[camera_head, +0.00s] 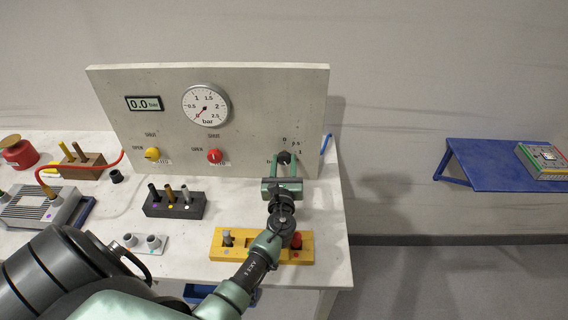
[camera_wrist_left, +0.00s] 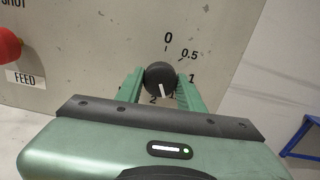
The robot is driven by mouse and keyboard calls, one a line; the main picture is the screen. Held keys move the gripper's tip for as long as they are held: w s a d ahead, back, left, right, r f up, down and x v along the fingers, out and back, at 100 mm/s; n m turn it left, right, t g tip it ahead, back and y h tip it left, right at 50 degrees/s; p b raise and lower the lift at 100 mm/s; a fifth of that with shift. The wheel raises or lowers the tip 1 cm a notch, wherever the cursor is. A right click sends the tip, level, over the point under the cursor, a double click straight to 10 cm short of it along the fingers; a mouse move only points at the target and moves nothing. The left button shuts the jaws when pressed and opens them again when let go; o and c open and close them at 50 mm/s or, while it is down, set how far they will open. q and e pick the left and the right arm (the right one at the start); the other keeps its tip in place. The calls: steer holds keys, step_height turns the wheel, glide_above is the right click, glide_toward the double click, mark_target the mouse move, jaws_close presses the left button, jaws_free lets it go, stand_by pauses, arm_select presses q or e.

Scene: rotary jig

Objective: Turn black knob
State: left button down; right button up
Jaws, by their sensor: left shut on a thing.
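The black knob (camera_head: 284,157) is on the right part of the upright grey panel (camera_head: 260,100), with a printed scale around it. In the left wrist view the knob (camera_wrist_left: 160,79) is round with a white pointer line directed down, slightly right, near the lower numbers. My left gripper (camera_head: 284,163) reaches the panel from the front. Its two green fingers (camera_wrist_left: 160,88) stand on either side of the knob and are shut on it. Part of the scale is hidden by the fingers. My right gripper is not in either view.
The panel also carries a yellow knob (camera_head: 152,154), a red knob (camera_head: 214,156), a gauge (camera_head: 206,105) with its needle low, and a display (camera_head: 145,103) reading 0.0 bar. A yellow block (camera_head: 222,254) and a dark block with pegs (camera_head: 175,210) sit in front. A blue shelf (camera_head: 480,165) is at right.

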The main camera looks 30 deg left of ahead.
arm_select(q)
steer(key=n+b, duration=0.3)
steer(key=n, duration=0.1)
steer(key=shift+f+n, duration=0.15)
steer(key=shift+n, duration=0.25)
steer(key=n+b, duration=0.4)
steer(key=n, duration=0.2)
steer(key=shift+d+b, duration=0.1)
steer(key=shift+b, duration=0.25)
steer(key=n+b, duration=0.3)
steer(key=n, duration=0.2)
steer(key=shift+n, duration=0.4)
steer(key=n, duration=0.1)
steer(key=n+b, duration=0.1)
steer(key=n, duration=0.1)
steer(key=n+b, duration=0.1)
steer(key=shift+r+n, duration=0.25)
steer(key=shift+n, duration=0.05)
steer(key=c, duration=0.9)
jaws_free()
